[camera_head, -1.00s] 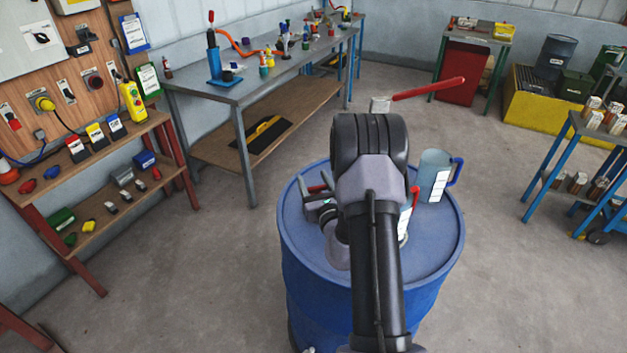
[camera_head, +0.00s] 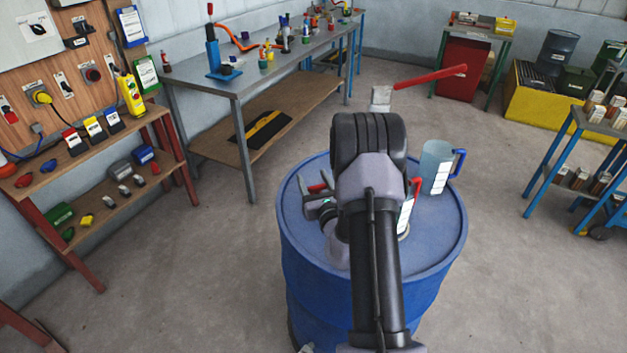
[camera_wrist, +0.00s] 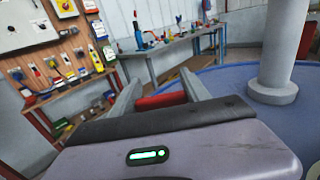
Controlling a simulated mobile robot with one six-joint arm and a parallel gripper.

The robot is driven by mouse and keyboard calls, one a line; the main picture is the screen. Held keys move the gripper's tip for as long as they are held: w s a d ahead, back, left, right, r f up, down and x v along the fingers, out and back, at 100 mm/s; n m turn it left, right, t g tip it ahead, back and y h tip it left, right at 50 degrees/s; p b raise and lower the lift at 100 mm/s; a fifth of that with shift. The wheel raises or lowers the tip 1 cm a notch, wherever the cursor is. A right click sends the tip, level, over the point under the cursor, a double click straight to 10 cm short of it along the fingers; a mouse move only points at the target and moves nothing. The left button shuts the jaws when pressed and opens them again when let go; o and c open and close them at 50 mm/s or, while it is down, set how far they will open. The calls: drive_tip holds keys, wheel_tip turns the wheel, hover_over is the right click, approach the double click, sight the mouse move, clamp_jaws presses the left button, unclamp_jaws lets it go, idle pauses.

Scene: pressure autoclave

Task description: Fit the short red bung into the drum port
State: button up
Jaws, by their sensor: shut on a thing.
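My gripper (camera_head: 318,194) is at the left part of the blue drum's (camera_head: 445,215) top, left of my dark wrist link. It is shut on a short red bung (camera_head: 319,187). In the wrist view the red bung (camera_wrist: 161,100) lies crosswise between the two grey fingers. The drum's blue lid (camera_wrist: 222,82) shows behind and to the right of them. The bung looks to be above the lid; I cannot tell how far. The drum port does not show in either view; my arm hides part of the lid.
A grey jug (camera_head: 436,168) with a blue handle and a white-tagged red item (camera_head: 409,203) are on the lid's right side.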

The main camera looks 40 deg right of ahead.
sight(314, 189)
drive_tip(key=shift+f+b, duration=1.4)
drive_tip(key=shift+f, duration=0.3)
idle(0.3)
drive_tip(key=o, duration=1.4)
drive_tip(key=shift+o, duration=0.2)
